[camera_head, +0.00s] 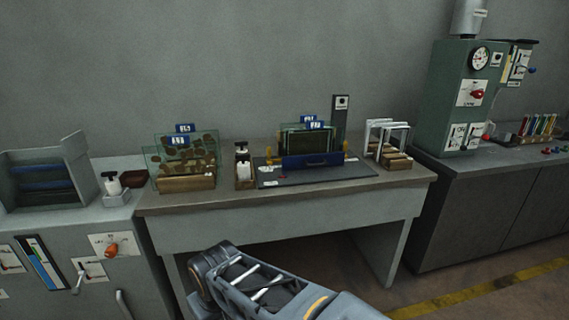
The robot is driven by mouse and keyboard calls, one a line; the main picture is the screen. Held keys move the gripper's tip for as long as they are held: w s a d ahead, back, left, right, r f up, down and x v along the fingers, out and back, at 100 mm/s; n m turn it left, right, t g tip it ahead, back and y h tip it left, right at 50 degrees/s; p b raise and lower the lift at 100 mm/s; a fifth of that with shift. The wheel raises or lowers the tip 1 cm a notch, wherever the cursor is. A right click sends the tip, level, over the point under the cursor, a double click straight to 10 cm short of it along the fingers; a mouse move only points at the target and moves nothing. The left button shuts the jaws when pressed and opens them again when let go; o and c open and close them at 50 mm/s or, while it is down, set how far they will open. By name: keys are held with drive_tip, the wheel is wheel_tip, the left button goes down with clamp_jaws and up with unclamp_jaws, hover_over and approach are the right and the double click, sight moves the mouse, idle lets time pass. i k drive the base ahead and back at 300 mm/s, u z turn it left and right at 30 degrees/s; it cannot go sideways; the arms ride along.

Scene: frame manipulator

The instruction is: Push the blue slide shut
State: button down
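The blue slide (313,160) is a wide blue bar with a dark handle on its front. It sits at the front of a dark upright frame (304,141) on a dark base plate (318,174), on the middle table. Brass-coloured pieces stand at both ends of the slide. I cannot tell from this view how far the slide stands open. Part of my arm shows at the bottom middle, in front of the table and well apart from the slide. My gripper's fingers are not visible.
On the table (380,195), a glass-sided rack (186,183) and a white bottle (243,167) stand left of the frame device. White frames in a wooden rack (397,162) stand right. A dark post (340,117) rises behind. A green machine (466,95) stands far right.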

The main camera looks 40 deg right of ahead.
sight(327, 159)
drive_tip(key=z, duration=0.15)
drive_tip(key=i, duration=0.8)
drive_tip(key=z, duration=0.85)
drive_tip(key=i, duration=0.4)
drive_tip(key=z, duration=0.45)
